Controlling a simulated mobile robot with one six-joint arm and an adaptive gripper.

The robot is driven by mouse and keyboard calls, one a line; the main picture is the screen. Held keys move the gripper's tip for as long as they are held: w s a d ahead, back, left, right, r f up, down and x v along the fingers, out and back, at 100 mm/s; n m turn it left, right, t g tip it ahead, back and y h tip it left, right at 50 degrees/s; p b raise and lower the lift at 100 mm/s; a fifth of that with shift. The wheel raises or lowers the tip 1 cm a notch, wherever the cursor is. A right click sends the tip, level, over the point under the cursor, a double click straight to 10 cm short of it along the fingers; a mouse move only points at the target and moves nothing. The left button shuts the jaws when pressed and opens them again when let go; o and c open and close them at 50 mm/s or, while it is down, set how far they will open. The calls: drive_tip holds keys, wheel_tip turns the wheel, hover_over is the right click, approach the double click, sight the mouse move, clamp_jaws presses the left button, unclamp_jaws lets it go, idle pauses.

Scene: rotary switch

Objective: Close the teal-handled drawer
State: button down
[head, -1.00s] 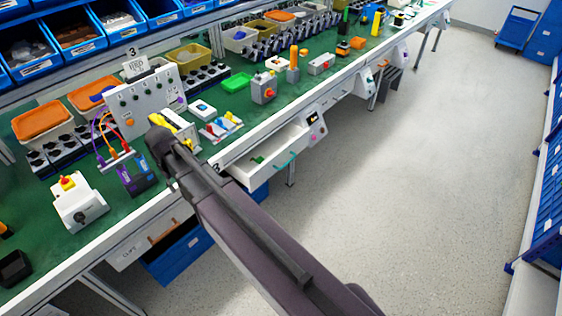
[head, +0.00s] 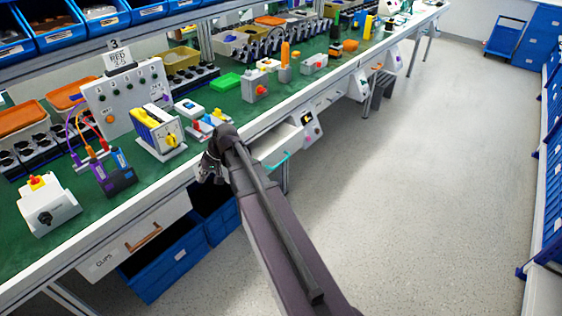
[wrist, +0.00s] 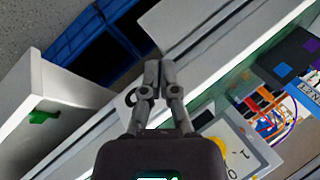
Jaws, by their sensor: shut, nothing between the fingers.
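The teal-handled drawer (head: 280,143) stands open from the bench front in the head view, partly hidden behind my arm. Its teal handle (head: 278,160) shows just right of my arm. In the wrist view the open white drawer (wrist: 40,82) is at the left, with a small green piece (wrist: 42,116) inside; its handle is not visible there. My gripper (head: 206,166) is at the bench's front edge, left of the drawer. In the wrist view my gripper (wrist: 161,66) has its fingertips together, empty, and apart from the drawer.
A yellow-and-grey switch box (head: 160,132) stands on the green bench (head: 150,188) near my gripper. A closed drawer with an orange handle (head: 143,237) is at the lower left, with blue bins (head: 165,260) below. The floor (head: 410,170) to the right is clear.

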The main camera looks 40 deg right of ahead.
drive_tip(key=d+f+m+t+y+b, duration=0.25)
drive_tip(key=d+f+b, duration=0.35)
drive_tip(key=d, duration=0.4)
drive_tip(key=m+t+h+b, duration=0.3)
drive_tip(key=m+t+b, duration=0.85)
drive_tip(key=b, duration=0.65)
approach(277, 149)
drive_tip(key=s+d+n, duration=0.1)
drive_tip(key=s, duration=0.5)
drive_tip(key=shift+s+d+f+t, duration=0.1)
drive_tip(key=shift+s+d+t, duration=0.05)
drive_tip(key=shift+t, duration=0.15)
drive_tip(key=x, duration=1.4)
drive_tip(key=shift+d+f, duration=0.15)
drive_tip(key=shift+f, duration=0.05)
drive_tip(key=shift+w, duration=0.2)
drive_tip(key=x, duration=0.9)
drive_tip(key=shift+w, duration=0.55)
